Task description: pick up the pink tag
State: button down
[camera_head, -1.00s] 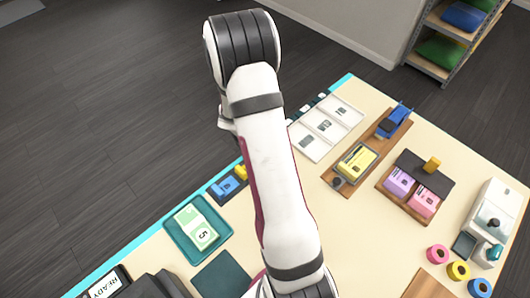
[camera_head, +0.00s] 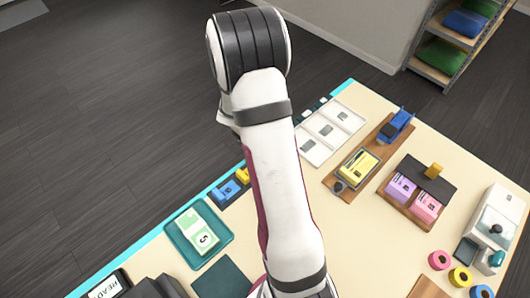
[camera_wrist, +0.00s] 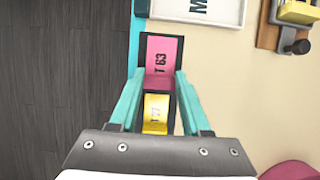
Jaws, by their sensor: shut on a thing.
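The pink tag (camera_wrist: 161,55), printed "T 63", lies between the teal fingers of my gripper (camera_wrist: 160,74) in the wrist view. The fingers are shut on its near part, one on each side. I cannot tell whether it is clear of the dark holder (camera_wrist: 181,45) under it. A yellow tag (camera_wrist: 157,115) is nearer the palm, also between the fingers' lengths. In the head view my arm hides the pink tag and the gripper. The yellow tag (camera_head: 243,175) and a blue tag (camera_head: 228,190) show left of the arm.
A white tray (camera_wrist: 240,20) is just beyond and right of the pink tag. A wooden board (camera_wrist: 268,35) stands farther right. A teal tray (camera_head: 172,236) with green notes is at the table's left edge. Dark floor is beyond the edge.

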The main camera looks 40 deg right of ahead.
jog(key=s+d+r, duration=0.4)
jog(key=s+r, duration=0.6)
jog(key=r, duration=0.3)
jog(key=shift+s+d, duration=0.2)
jog(key=shift+s, duration=0.2)
jog(key=shift+r, duration=0.1)
